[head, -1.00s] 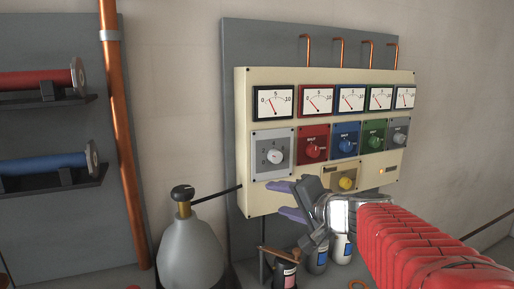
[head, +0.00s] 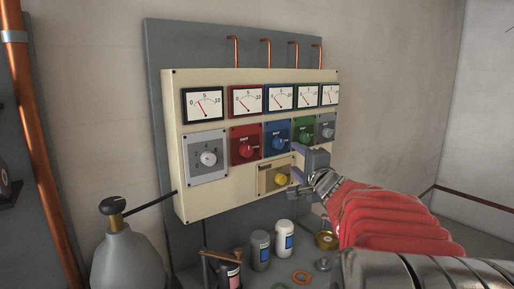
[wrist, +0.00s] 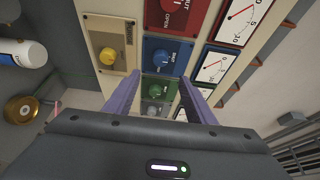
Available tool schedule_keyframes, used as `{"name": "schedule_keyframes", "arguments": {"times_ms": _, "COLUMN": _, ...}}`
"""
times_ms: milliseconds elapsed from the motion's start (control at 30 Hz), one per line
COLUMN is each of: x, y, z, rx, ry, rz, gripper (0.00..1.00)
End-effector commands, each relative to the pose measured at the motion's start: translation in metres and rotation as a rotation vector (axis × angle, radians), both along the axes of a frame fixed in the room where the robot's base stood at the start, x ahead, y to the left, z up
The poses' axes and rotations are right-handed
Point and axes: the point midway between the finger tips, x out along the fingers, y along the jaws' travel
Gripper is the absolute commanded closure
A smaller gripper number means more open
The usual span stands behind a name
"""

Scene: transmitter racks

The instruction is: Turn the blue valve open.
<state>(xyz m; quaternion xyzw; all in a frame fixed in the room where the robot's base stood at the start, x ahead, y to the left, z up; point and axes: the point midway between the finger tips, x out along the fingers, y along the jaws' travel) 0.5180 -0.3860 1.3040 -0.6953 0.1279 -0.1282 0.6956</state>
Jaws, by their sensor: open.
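The blue valve (head: 279,142) is a round knob on a blue plate in the middle row of the cream panel. It also shows in the wrist view (wrist: 163,57), just beyond my fingertips. My gripper (head: 297,162) is open and empty, in front of the panel and to the lower right of the blue valve in the head view. In the wrist view my purple fingers (wrist: 160,78) point at the panel, with the green knob (wrist: 157,90) seen between them. No finger is seen touching the blue knob. Its pointer direction is too small to tell.
The red knob (head: 246,150) is left of the blue one, the green knob (head: 305,138) right. A yellow knob (head: 281,179) sits below, close to my gripper. Gauges (head: 280,97) line the top. Bottles (head: 260,250) and a grey tank (head: 127,262) stand below.

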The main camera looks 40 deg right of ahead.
Motion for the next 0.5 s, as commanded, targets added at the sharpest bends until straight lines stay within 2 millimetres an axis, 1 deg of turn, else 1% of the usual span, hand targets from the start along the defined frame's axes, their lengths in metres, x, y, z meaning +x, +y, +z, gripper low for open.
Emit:
{"name": "schedule_keyframes", "arguments": {"times_ms": 167, "x": 0.006, "y": -0.002, "z": 0.0, "rx": 0.0, "ry": 0.001, "rz": 0.002, "gripper": 0.5}}
{"name": "schedule_keyframes", "arguments": {"times_ms": 267, "x": 0.014, "y": -0.005, "z": 0.0, "rx": 0.0, "ry": 0.001, "rz": 0.002, "gripper": 0.5}}
{"name": "schedule_keyframes", "arguments": {"times_ms": 500, "x": 0.041, "y": -0.014, "z": -0.001, "rx": 0.0, "ry": 0.001, "rz": 0.003, "gripper": 0.5}}
